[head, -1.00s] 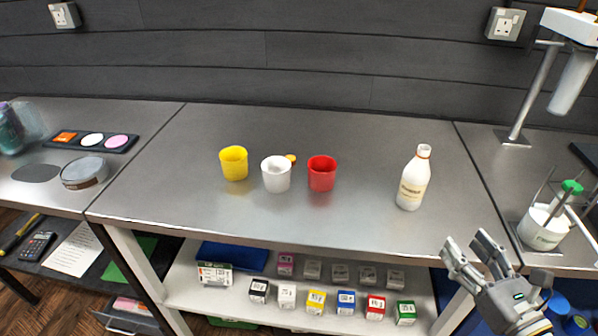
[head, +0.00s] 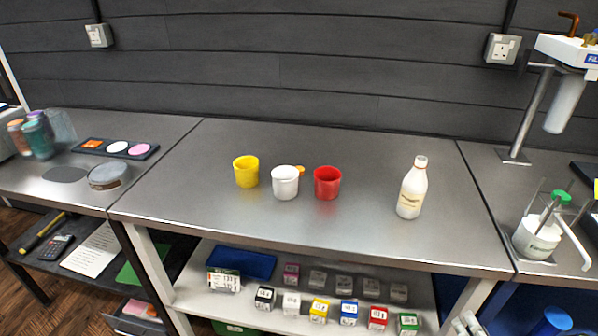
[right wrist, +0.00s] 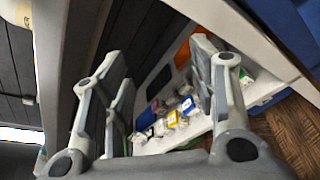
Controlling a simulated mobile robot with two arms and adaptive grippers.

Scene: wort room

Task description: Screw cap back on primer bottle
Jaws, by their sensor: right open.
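The white bottle with a tan label (head: 411,192) stands upright on the right part of the middle steel table. Its narrow top is too small to tell whether it is open. A small orange-yellow round thing (head: 301,170), perhaps the cap, lies behind the white cup and is partly hidden by it. My right gripper (head: 467,326) shows only its tips at the bottom edge of the head view, below and in front of the table edge, apart from the bottle. In the right wrist view the gripper (right wrist: 165,85) is open and empty. My left gripper is not in view.
A yellow cup (head: 246,172), a white cup (head: 285,184) and a red cup (head: 327,184) stand mid-table. The table between the red cup and the bottle is clear. A shelf below holds several small boxes (head: 319,308). A white pot (head: 536,239) stands on the right bench.

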